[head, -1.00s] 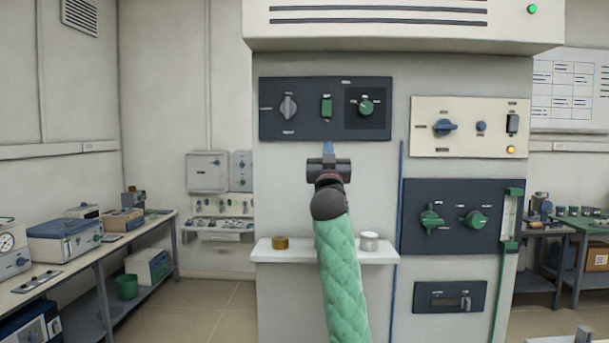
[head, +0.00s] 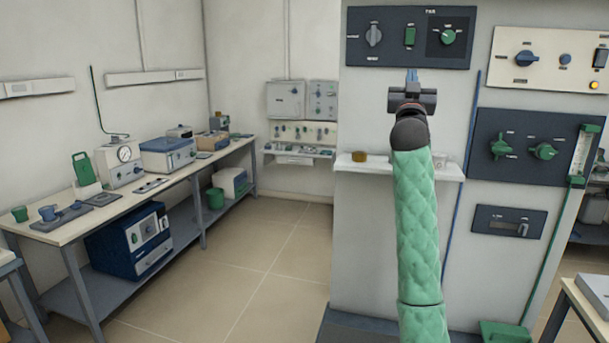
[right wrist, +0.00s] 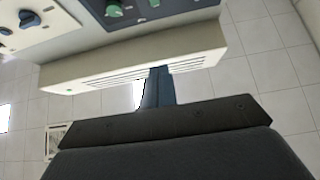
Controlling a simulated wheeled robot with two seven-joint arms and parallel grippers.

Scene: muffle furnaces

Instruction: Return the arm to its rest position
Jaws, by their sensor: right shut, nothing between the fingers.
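My right gripper (head: 412,76) shows in the head view at the end of my green-sleeved right arm, which reaches up in front of the furnace column (head: 390,240). Its fingers point up and are shut with nothing between them. They end just below the dark upper control panel (head: 409,38), which carries a grey knob, a green switch and a green dial. I cannot tell whether they touch the column. In the right wrist view the shut blue fingers (right wrist: 158,88) show against the vented pale housing (right wrist: 130,62). My left gripper is not in view.
A long bench (head: 175,184) with instruments stands left. The floor (head: 250,260) between is clear.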

